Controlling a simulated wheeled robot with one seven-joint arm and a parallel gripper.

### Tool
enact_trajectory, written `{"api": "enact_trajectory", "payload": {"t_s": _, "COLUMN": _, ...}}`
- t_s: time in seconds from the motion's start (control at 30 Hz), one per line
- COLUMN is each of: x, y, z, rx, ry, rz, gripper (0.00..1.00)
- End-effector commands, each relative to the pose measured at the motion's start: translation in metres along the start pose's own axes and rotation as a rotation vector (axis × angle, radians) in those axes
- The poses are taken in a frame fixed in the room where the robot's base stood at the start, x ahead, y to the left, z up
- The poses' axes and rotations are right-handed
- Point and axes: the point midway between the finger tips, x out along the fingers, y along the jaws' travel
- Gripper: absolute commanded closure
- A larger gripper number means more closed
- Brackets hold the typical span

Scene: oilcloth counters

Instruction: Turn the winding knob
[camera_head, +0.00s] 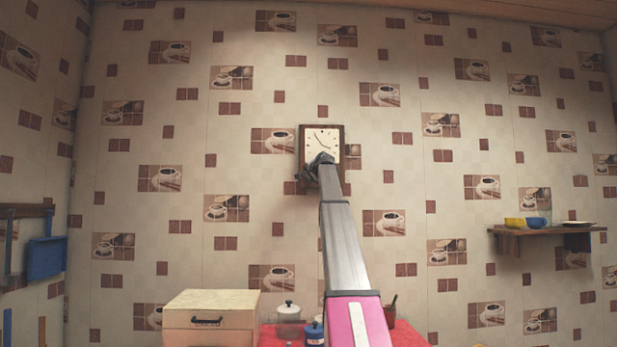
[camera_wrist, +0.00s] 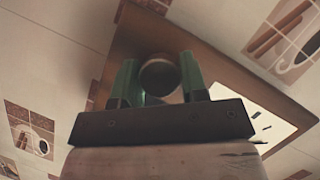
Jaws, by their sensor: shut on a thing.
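In the wrist view the clock's brown frame (camera_wrist: 215,75) is tilted and part of the dial (camera_wrist: 262,122) shows at right. The round, greyish winding knob (camera_wrist: 161,77) sits between the two green fingers of my gripper (camera_wrist: 160,80). The gripper is shut on the knob. The knob is hidden in the head view.
A wall shelf (camera_head: 548,229) with a yellow cup (camera_head: 514,222) and a blue cup (camera_head: 535,222) is at right. A wooden box (camera_head: 211,312) and a lidded pot (camera_head: 288,312) stand below on the red cloth. Blue items (camera_head: 46,258) hang at left. The wall around the clock is clear.

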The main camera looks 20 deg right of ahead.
Motion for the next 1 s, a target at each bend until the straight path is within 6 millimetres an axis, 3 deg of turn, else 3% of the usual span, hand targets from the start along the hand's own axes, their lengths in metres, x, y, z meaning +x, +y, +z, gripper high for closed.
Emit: {"api": "enact_trajectory", "payload": {"t_s": 1.0, "x": 0.0003, "y": 0.0034, "z": 0.0029, "rx": 0.864, "ry": 0.026, "rz": -0.386, "gripper": 0.84}}
